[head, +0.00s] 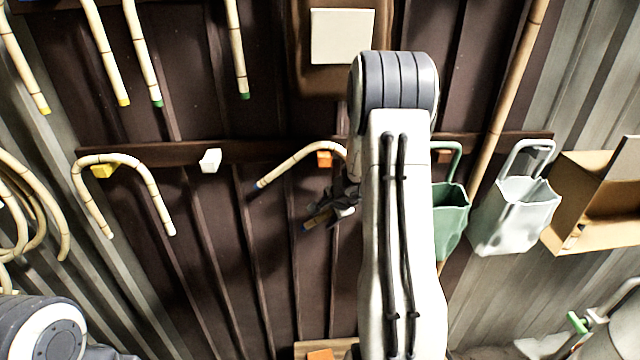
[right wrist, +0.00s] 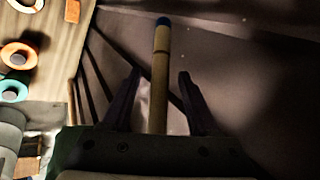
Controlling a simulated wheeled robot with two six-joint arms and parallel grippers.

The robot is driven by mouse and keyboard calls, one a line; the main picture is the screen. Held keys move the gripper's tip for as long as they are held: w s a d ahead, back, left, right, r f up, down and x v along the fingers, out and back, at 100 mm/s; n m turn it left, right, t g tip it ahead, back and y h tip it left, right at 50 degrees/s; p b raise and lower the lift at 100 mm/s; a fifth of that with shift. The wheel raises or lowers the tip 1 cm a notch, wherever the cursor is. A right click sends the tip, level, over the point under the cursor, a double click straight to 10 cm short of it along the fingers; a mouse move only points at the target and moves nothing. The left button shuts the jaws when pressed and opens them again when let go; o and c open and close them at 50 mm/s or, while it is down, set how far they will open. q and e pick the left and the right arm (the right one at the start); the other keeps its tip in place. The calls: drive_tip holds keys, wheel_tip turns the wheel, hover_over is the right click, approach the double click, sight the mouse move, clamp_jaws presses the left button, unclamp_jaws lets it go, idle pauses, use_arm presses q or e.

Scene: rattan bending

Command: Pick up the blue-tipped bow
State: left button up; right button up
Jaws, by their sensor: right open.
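The blue-tipped bow (head: 300,160) is a curved tan cane hung over an orange peg (head: 324,159) on the dark wall rail. Its left end has a blue tip and points down-left. My right gripper (head: 342,204) is just below the bow, partly hidden by my arm. A short tan length with a dark blue end (head: 317,218) shows at the gripper. In the right wrist view my right gripper (right wrist: 159,78) is open, with a blue-tipped cane leg (right wrist: 160,65) between its fingers; a gap shows on both sides. My left gripper is not in view.
A bow (head: 126,158) with a white tip hangs on a yellow peg at left. A white peg (head: 210,160) is empty. Green (head: 450,215) and pale (head: 515,215) containers hang right of my arm. Straight canes with yellow and green tips hang above.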

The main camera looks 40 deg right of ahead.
clamp_jaws()
drive_tip(key=shift+r, duration=0.1)
